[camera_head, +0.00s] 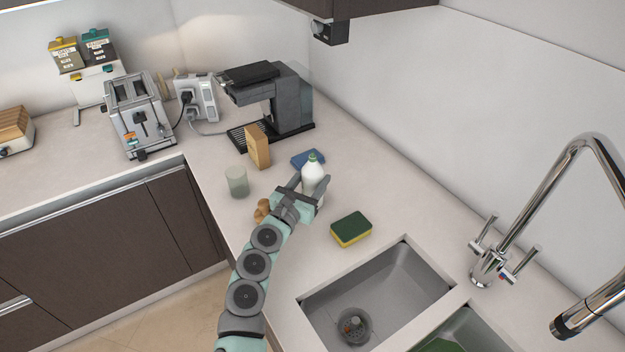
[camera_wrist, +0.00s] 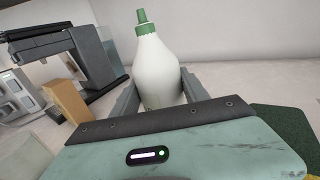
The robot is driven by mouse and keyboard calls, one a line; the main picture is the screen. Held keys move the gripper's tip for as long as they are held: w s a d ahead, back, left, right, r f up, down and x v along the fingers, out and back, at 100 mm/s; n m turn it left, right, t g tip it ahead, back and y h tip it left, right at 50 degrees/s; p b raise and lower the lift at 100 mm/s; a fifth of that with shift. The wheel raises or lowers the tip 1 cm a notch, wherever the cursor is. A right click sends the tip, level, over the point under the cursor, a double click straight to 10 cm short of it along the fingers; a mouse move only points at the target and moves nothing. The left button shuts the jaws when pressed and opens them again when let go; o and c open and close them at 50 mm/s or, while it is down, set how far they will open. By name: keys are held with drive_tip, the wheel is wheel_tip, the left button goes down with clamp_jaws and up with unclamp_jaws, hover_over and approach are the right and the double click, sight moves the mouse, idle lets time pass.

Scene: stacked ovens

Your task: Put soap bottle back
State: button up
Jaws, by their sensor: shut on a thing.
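The soap bottle (camera_head: 313,174) is white with a green cap and stands on the counter at the middle of the head view, or very slightly above it; I cannot tell which. My gripper (camera_head: 309,187) is shut on the bottle, with one finger on each side of it. In the wrist view the bottle (camera_wrist: 153,66) is upright or nearly so between the two grey fingers (camera_wrist: 158,95). Its lower part is hidden behind the gripper body.
A blue sponge or cloth (camera_head: 307,159) lies just behind the bottle. A green and yellow sponge (camera_head: 351,229) lies to the right, before the sink (camera_head: 400,290). A glass (camera_head: 237,182), a brown box (camera_head: 257,147) and a small brown object (camera_head: 262,210) stand left. A coffee machine (camera_head: 280,100) is behind.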

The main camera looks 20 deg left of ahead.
drive_tip(key=shift+f, duration=0.1)
drive_tip(key=o, duration=1.6)
drive_tip(key=shift+r, duration=0.2)
drive_tip(key=s, duration=0.8)
drive_tip(key=s+a+p, duration=0.1)
drive_tip(key=s, duration=0.3)
drive_tip(key=shift+f, duration=0.1)
